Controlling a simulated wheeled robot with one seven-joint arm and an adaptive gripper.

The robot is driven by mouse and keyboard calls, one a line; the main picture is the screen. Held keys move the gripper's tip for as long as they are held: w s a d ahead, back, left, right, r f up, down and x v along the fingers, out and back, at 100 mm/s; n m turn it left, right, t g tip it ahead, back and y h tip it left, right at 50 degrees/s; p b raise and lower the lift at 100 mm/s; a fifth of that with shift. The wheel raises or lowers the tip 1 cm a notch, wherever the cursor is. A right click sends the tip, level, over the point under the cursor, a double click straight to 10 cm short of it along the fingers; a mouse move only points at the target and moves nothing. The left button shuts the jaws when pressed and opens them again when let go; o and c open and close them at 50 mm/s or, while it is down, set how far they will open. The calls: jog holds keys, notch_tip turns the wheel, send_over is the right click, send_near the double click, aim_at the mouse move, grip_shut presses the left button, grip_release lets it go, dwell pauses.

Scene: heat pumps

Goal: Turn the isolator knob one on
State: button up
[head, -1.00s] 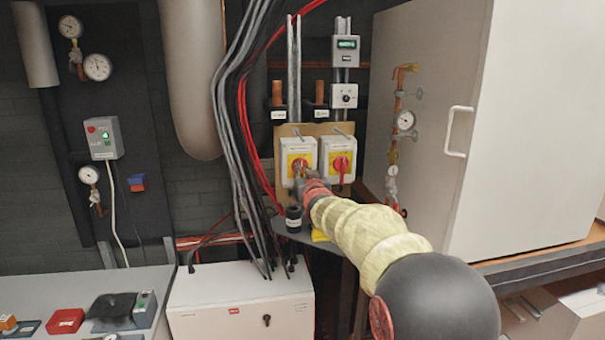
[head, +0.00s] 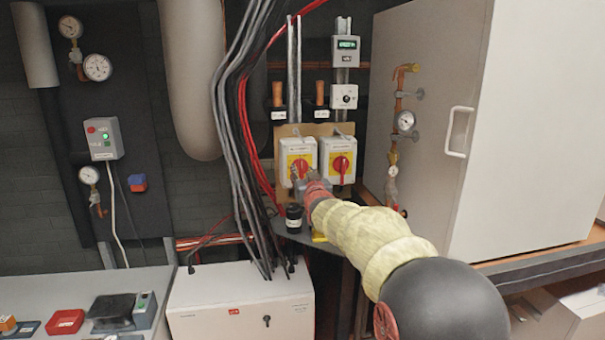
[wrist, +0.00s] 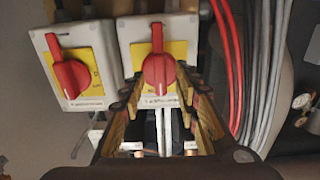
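Two isolator switches with red knobs on yellow plates sit side by side on a wooden board. In the head view the left isolator knob (head: 299,168) is partly hidden by my gripper (head: 309,183), and the right isolator knob (head: 341,165) stands clear. The wrist view is turned over, so the left knob (wrist: 158,74) shows in the middle and the other knob (wrist: 70,75) on the left. My gripper (wrist: 160,97) is open, its fingers apart on either side of the left knob's near end. I cannot tell whether they touch it. The middle knob's handle is upright in the wrist view.
Black and red cables (head: 238,140) hang just left of the switches. A white cabinet (head: 470,130) stands to the right. Below are a small shelf with a black cylinder (head: 294,217) and a white box (head: 240,300).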

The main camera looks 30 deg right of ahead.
jog(key=v, duration=1.1)
jog(key=s+a+f+g+y, duration=0.1)
jog(key=s+a+f+g, duration=0.1)
jog(key=s+f+g, duration=0.5)
jog(key=s+a+f+g+y, duration=0.15)
jog(key=s+f, duration=0.35)
jog(key=f, duration=0.6)
jog(key=s+a+f+n+g+y+b, duration=0.1)
jog(key=s+a, duration=0.7)
jog(key=s, duration=0.6)
jog(key=s+a+f+n+g+y, duration=0.1)
jog(key=s+a+f+n+g, duration=0.1)
jog(key=s+a, duration=0.6)
jog(key=s, duration=0.6)
jog(key=shift+a+f+b, duration=0.25)
jog(key=shift+b, duration=0.1)
jog(key=shift+y, duration=0.25)
